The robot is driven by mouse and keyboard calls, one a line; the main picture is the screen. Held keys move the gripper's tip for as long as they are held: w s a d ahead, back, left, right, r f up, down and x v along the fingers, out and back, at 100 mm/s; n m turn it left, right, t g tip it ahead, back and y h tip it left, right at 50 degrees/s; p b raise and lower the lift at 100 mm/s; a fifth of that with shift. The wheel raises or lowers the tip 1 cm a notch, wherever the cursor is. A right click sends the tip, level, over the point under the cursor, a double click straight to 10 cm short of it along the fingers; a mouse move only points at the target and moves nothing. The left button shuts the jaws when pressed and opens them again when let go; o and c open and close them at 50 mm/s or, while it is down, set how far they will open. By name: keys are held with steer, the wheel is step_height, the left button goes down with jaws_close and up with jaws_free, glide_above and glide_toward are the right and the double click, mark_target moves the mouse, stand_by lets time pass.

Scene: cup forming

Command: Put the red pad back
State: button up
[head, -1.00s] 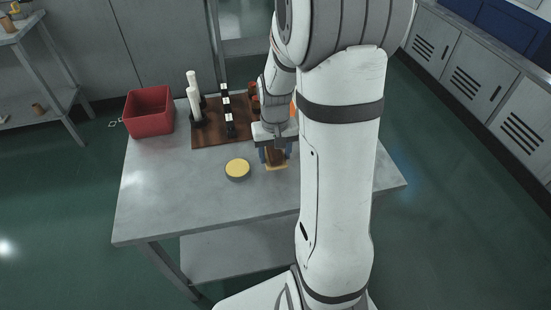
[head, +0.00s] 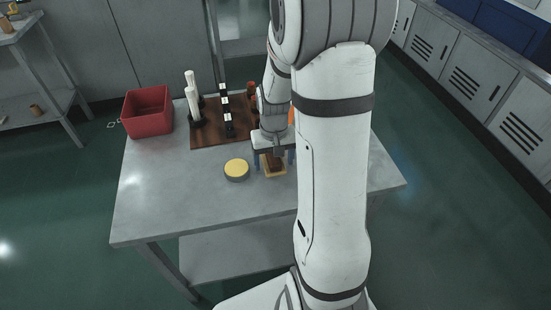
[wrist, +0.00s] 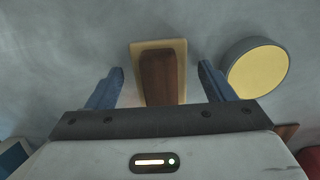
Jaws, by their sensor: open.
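A pad with a reddish-brown block-like handle (wrist: 162,78) on a flat tan base (wrist: 137,62) lies on the grey table. In the head view its tan base (head: 275,173) shows under my gripper. My gripper (head: 274,161) is open, with one blue finger on each side of the handle. In the wrist view the open gripper (wrist: 162,75) shows clear gaps between both fingers and the handle. No plainly red pad can be made out; small reddish items (head: 252,88) stand at the back of the table, partly hidden by my arm.
A round yellow-topped dark disc (head: 236,169) sits just left of the pad. A brown board (head: 205,137) behind bears white cylinders (head: 192,100) and a black labelled strip (head: 227,112). A red bin (head: 147,112) stands back left. The front of the table (head: 190,210) is clear.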

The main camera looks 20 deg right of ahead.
step_height(320, 180, up, 12)
steer(key=p, duration=0.2)
steer(key=s+a+r+n+t, duration=0.1)
steer(key=s+a+r, duration=0.1)
steer(key=s+a, duration=0.2)
steer(key=s+a+r+n+t, duration=0.1)
steer(key=s+a, duration=0.3)
steer(key=s, duration=0.5)
steer(key=shift+s+a+r, duration=0.25)
steer(key=shift+s+r, duration=0.15)
steer(key=shift+r, duration=0.5)
